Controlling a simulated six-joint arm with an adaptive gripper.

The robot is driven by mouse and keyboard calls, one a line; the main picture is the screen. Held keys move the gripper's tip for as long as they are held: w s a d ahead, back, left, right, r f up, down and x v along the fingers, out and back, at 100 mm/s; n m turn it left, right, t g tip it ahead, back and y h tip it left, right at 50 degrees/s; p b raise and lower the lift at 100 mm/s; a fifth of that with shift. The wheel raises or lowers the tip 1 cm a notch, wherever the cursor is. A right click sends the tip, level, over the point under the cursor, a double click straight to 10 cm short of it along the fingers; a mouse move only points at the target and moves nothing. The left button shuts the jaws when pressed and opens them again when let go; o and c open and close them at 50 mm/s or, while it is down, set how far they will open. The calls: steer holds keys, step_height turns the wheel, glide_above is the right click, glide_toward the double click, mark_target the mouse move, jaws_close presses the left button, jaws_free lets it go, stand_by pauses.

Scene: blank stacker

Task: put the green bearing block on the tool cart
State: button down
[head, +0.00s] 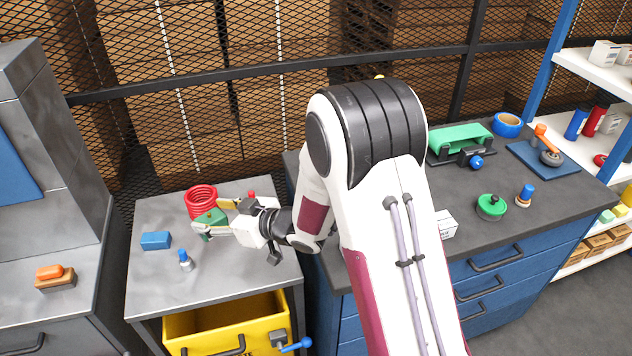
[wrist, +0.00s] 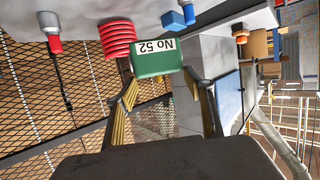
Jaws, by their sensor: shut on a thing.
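The green bearing block (head: 210,216) is between the fingers of my gripper (head: 213,222), over the tool cart's grey top (head: 147,285). In the wrist view, the block (wrist: 158,65) bears a white label reading "No 52", upside down, and the gripper's fingers (wrist: 163,84) are shut on its two sides. The fingers partly cover the block in the head view. I cannot tell whether the block's underside touches the cart top.
A red coil (head: 201,197) stands just behind the block. A blue block (head: 156,240) and a small blue-capped bottle (head: 185,262) stand left and front. A red-topped item (head: 251,194) is behind my gripper. The cart's yellow drawer (head: 215,325) is open.

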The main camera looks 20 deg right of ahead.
mark_target(216, 220)
steer(key=shift+r, duration=0.15)
step_height(216, 220, up, 20)
steer(key=s+d+m+t+h, duration=0.2)
steer(key=s+d+h, duration=0.1)
steer(key=d, duration=2)
steer(key=s+d+f+m+t+h, duration=0.1)
steer(key=s+d+m+h, duration=0.1)
steer(key=s+d, duration=0.55)
steer(key=s+d+m+t+h, duration=0.15)
steer(key=s+d, duration=0.35)
steer(key=d, duration=0.6)
step_height(216, 220, down, 11)
steer(key=shift+g, duration=0.45)
steer(key=shift+a+y, duration=0.1)
steer(key=shift+y, duration=0.15)
steer(key=shift+f, duration=2.8)
steer(key=shift+f, duration=0.1)
